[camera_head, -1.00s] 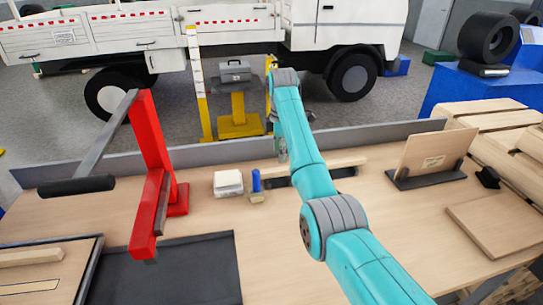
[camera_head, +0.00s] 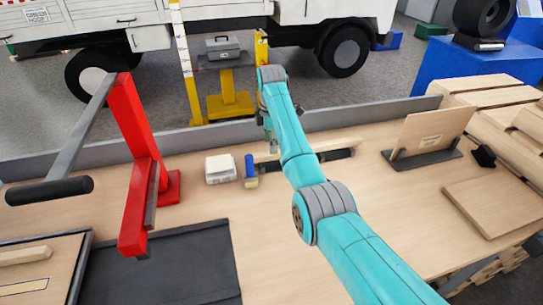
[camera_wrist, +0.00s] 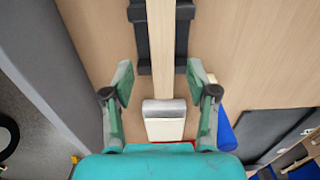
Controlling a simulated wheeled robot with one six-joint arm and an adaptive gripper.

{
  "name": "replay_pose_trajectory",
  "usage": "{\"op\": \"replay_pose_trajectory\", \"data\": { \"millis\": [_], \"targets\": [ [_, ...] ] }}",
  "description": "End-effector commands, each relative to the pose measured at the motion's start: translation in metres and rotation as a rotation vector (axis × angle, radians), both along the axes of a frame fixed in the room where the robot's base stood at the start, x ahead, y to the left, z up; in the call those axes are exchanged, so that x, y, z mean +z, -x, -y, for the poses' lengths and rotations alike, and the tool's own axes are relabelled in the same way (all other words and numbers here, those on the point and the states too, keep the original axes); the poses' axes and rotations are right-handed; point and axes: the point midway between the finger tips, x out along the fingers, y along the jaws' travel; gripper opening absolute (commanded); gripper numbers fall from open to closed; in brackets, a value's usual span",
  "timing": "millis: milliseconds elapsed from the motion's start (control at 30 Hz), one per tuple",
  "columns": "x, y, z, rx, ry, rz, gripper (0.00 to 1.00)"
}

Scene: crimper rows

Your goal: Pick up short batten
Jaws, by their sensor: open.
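A pale wooden batten (camera_head: 340,145) lies along the back of the bench, over a dark holder (camera_head: 338,154). It also shows in the wrist view (camera_wrist: 161,50), running down the middle between my fingers, with the black holder (camera_wrist: 142,42) under its upper part. My gripper (camera_wrist: 160,88) is open, one finger on each side of the batten's line, and apart from it. In the head view my gripper (camera_head: 270,140) is small and partly hidden by my arm.
A white box (camera_head: 220,168) and a blue item (camera_head: 250,168) stand close to the batten's left end. A red press (camera_head: 145,165) stands further left beside a black mat (camera_head: 165,265). A propped board (camera_head: 430,133) is at right. A low grey wall (camera_head: 200,138) edges the back.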

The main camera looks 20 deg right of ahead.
Motion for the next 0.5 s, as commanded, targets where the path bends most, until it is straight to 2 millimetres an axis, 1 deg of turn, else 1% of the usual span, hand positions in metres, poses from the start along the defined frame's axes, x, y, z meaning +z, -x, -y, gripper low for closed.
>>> {"op": "replay_pose_trajectory", "data": {
  "millis": [100,233,333,500],
  "targets": [
    [-0.018,0.003,0.002,0.000,0.000,-0.004,0.58],
    [-0.035,0.003,0.002,0.000,0.000,-0.004,0.58],
    [-0.041,0.003,0.002,0.000,0.000,-0.002,0.58],
    [-0.041,0.003,0.002,0.000,0.000,-0.001,0.58]
  ]
}}
